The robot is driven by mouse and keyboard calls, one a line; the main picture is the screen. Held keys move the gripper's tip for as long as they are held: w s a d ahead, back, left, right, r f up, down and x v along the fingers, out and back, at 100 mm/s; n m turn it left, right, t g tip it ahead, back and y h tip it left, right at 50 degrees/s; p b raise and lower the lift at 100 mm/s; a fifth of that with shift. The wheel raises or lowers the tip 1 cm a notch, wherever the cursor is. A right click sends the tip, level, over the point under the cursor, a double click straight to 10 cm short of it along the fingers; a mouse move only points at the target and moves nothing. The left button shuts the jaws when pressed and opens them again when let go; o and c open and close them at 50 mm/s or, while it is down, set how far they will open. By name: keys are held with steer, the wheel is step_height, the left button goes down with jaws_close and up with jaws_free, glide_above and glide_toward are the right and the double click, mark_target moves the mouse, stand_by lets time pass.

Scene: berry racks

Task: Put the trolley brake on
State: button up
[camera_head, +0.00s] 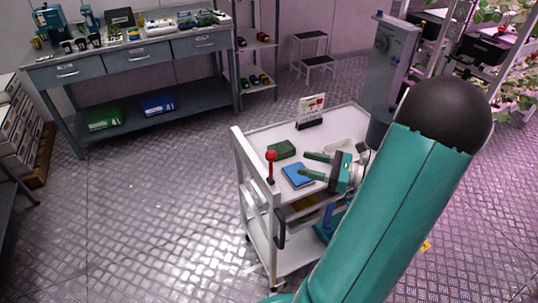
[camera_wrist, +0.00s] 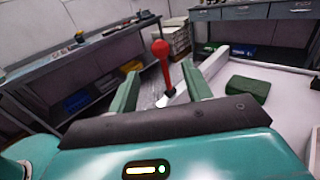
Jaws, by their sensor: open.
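The white trolley (camera_head: 262,238) stands in the middle of the floor. The brake lever, red with a round knob (camera_head: 271,156), stands roughly upright at the trolley's left edge. My gripper (camera_head: 312,166) is over the trolley top, its two green fingers apart and pointing left toward the lever. In the wrist view the red lever (camera_wrist: 164,68) shows ahead, between the open fingers (camera_wrist: 160,88) and beyond their tips. The fingers look apart from it. The lever's base is on a light plate.
On the trolley top are a green box (camera_head: 281,150), a blue book (camera_head: 298,175), a small sign (camera_head: 311,110) and a white tray (camera_head: 345,147). A workbench (camera_head: 60,72) stands at the back left, a step stool (camera_head: 312,55) at the back. The floor left of the trolley is clear.

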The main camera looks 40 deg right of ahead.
mark_target(271, 155)
steer(key=x, duration=1.1)
steer(key=shift+w+a, duration=0.15)
steer(key=shift+w, duration=0.05)
jaws_close()
